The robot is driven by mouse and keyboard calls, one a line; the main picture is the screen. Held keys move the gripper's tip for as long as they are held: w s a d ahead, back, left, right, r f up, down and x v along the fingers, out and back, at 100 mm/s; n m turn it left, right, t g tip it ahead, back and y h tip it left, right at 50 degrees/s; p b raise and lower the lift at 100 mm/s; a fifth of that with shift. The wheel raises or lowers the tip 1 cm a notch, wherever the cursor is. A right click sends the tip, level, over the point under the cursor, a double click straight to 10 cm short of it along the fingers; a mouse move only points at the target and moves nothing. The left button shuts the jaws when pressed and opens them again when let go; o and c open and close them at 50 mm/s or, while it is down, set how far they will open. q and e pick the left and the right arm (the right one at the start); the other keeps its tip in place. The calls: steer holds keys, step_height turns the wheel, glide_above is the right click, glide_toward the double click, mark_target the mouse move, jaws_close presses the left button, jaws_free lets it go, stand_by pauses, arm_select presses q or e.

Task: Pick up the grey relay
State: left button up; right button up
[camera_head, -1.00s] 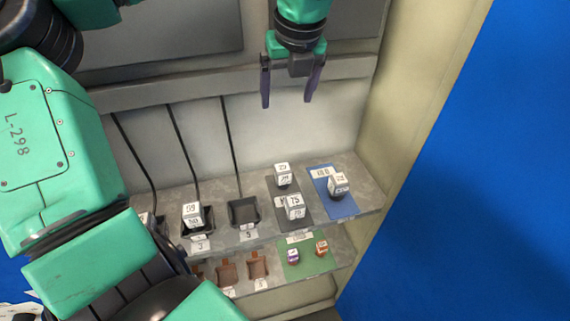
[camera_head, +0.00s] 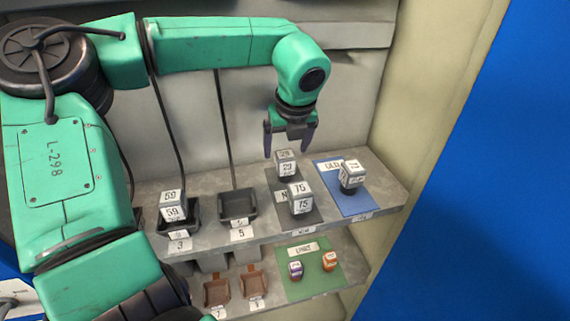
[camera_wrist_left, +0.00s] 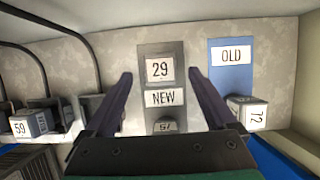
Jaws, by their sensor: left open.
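Several boxy relays with pale numbered labels and dark bases stand on the upper shelf, and I cannot tell for sure which one is called grey. Relay 29 (camera_head: 286,162) and relay 75 (camera_head: 300,198) stand on the dark grey NEW mat (camera_head: 313,216). My left gripper (camera_head: 288,150) is open and empty, above and close to relay 29. In the left wrist view, relay 29 (camera_wrist_left: 160,69) shows between the open fingers (camera_wrist_left: 160,76), apart from both. Relay 75 (camera_wrist_left: 165,126) is mostly hidden there by the gripper body. My right gripper is out of view.
Relay 72 (camera_head: 351,173) stands on the blue OLD mat (camera_head: 354,204) at right. Relay 59 (camera_head: 172,205) sits in black socket 3; black socket 5 (camera_head: 238,205) is empty. Below, a green mat (camera_head: 325,279) holds a purple and an orange piece beside brown sockets (camera_head: 252,284).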

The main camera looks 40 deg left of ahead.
mark_target(284, 163)
arm_select(q)
steer(key=p+x, duration=0.3)
steer(key=x, duration=0.3)
steer(key=shift+f, duration=0.45)
steer(key=shift+w+a+f, duration=0.2)
steer(key=shift+f, duration=0.2)
steer(key=shift+r, duration=0.1)
jaws_close()
